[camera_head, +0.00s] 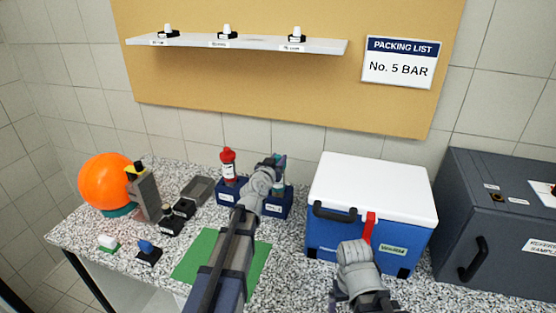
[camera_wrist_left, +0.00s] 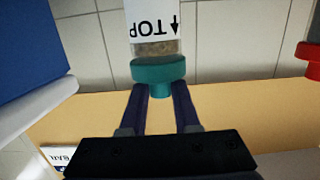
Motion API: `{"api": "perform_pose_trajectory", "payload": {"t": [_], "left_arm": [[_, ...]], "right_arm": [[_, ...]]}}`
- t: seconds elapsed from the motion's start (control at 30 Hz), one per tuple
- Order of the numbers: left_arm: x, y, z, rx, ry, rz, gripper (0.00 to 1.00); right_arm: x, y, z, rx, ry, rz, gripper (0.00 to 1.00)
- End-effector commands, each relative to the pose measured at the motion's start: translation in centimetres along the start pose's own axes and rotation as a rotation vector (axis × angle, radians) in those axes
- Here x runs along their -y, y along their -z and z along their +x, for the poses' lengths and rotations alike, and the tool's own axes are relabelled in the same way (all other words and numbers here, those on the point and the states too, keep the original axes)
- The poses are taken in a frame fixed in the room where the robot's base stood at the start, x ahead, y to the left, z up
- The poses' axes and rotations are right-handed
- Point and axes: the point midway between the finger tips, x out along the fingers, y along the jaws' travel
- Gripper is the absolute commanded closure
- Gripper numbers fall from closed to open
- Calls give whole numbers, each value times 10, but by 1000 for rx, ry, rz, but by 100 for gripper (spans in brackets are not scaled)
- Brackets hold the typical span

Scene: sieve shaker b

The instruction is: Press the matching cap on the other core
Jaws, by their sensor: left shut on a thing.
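The teal cap (camera_wrist_left: 158,70) sits between the fingers of my left gripper (camera_wrist_left: 161,105), which is shut on its narrow knob. The cap meets the end of a clear core (camera_wrist_left: 155,45) with dark grains and a white label reading TOP, upside down in the wrist view. Whether it is fully pressed on cannot be told. In the head view, my left gripper (camera_head: 279,162) is over the right blue stand (camera_head: 277,204) and hides most of that core. The red-capped core (camera_head: 228,166) stands upright in the left blue stand (camera_head: 229,192). My right gripper's fingers cannot be made out clearly.
A blue cooler (camera_head: 330,238) with a white lid stands right of the stands; my right wrist is before it. A dark grey box (camera_head: 505,235) is far right. A green mat (camera_head: 197,258), grey tray (camera_head: 197,190), small black bases and an orange ball (camera_head: 104,181) are left.

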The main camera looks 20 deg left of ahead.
Motion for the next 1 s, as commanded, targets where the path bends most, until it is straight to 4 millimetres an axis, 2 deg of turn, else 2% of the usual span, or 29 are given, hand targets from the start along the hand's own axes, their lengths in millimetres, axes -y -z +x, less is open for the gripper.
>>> {"api": "perform_pose_trajectory", "payload": {"t": [0.23, 0.27, 0.57, 0.83, 1.0], "left_arm": [[0, -7, 1, 0, 0, 0, 100], [0, -6, 1, 0, 0, 0, 68], [0, -6, 1, 1, -1, 0, 35], [0, -6, -1, 1, -1, 0, 35], [0, -6, -13, 1, 0, 0, 35]], "right_arm": [[1, 0, 7, 0, 0, 0, 9], [1, 0, 6, 0, 0, 0, 9], [1, 0, 6, 0, 0, 0, 9], [0, 0, 6, 0, 0, 0, 9], [0, 0, 4, 0, 0, 0, 9]]}}
